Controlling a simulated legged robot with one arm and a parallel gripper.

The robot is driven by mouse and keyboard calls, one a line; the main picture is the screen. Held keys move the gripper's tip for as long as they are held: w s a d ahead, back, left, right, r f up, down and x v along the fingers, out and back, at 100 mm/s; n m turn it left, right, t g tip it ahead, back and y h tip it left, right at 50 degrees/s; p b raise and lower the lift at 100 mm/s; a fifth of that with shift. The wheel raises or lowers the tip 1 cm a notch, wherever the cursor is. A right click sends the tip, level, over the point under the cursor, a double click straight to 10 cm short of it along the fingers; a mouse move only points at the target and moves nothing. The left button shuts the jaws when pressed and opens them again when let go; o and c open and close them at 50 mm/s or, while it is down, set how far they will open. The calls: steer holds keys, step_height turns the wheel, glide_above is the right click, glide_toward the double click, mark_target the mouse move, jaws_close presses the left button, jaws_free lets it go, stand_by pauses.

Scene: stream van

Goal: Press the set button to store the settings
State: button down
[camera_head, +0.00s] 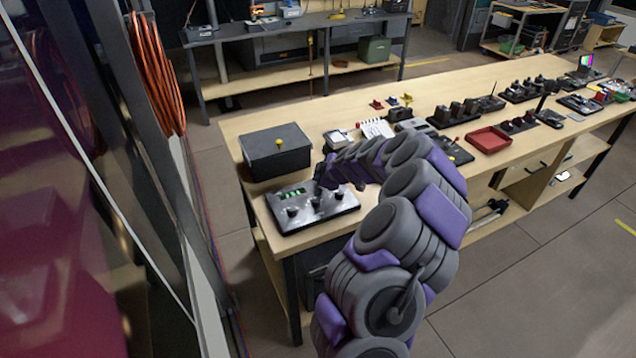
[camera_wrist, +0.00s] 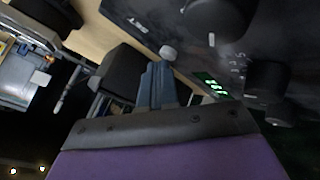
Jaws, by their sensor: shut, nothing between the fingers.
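A dark control panel (camera_head: 325,211) with a green-lit display (camera_head: 292,194) and several black knobs lies on the near left end of the long workbench. In the wrist view the panel (camera_wrist: 125,8) is close, with a white label beside a small pale round button (camera_wrist: 168,52); the label seems to read SET. The green display (camera_wrist: 212,84) shows partly behind my gripper. My gripper (camera_head: 318,187) is over the back part of the panel. In the wrist view its fingers (camera_wrist: 157,68) are shut and empty, with tips close to the pale button; I cannot tell whether they touch it.
Large black knobs (camera_wrist: 215,20) stand close to the pale button. A dark grey box (camera_head: 274,153) with a yellow knob stands behind the panel. A red tray (camera_head: 488,140) and many small devices stand farther right on the wooden bench (camera_head: 470,85).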

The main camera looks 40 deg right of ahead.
steer(key=shift+r, duration=0.65)
steer(key=shift+r+p, duration=0.5)
steer(key=shift+r, duration=2)
